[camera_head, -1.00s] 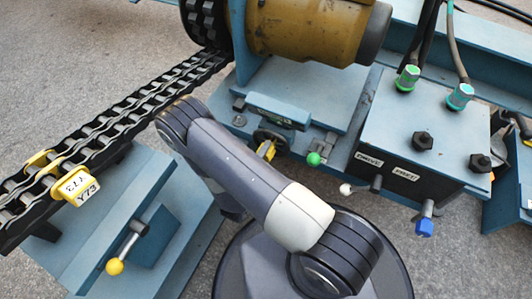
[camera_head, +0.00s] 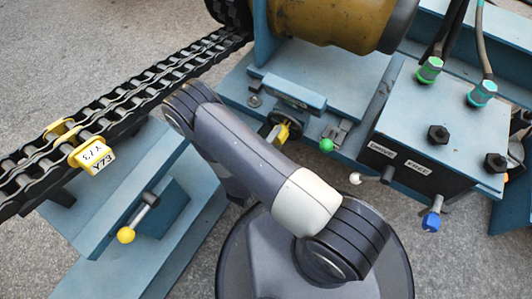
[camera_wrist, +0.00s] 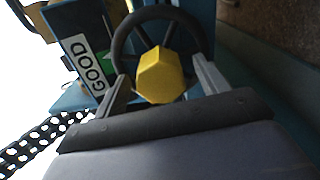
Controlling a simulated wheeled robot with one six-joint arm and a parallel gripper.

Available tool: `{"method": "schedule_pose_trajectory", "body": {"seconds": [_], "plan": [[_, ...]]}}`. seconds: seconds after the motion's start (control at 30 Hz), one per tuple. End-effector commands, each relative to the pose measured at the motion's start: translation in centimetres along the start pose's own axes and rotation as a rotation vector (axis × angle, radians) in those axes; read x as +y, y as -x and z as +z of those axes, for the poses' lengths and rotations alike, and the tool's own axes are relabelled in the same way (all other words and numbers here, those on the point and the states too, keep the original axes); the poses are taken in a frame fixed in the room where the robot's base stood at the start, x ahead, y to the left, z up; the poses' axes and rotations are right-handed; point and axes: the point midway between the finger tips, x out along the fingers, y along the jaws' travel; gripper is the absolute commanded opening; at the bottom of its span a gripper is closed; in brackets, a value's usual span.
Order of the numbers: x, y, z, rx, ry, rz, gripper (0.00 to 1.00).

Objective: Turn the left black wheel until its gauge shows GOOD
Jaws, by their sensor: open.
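The black wheel (camera_wrist: 119,45) fills the upper middle of the wrist view. It has dark spokes and a yellow hexagonal hub (camera_wrist: 160,78). My gripper (camera_wrist: 163,86) is open, its two grey fingers on either side of the hub; I cannot tell whether they touch it. The gauge (camera_wrist: 77,46) is left of the wheel, a white plate with the word GOOD and a green patch.
A green-knobbed lever (camera_head: 326,145) is just right of the wheel. A blue control box (camera_head: 445,110) with black hex knobs and levers stands farther right. A black chain track (camera_head: 140,100) and a yellow-knobbed lever (camera_head: 127,235) are at the left.

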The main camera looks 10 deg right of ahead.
Motion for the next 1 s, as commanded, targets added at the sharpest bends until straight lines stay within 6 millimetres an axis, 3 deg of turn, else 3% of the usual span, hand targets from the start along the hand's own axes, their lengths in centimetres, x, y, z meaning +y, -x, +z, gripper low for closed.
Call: {"method": "schedule_pose_trajectory", "body": {"seconds": [0.5,0.7,1.0], "plan": [[0.1,7.3,-0.1,0.005,0.001,0.002,0.7],[0.0,8.6,0.0,0.002,0.0,0.001,0.7],[0.0,8.9,0.0,0.0,0.0,0.0,0.7]]}}
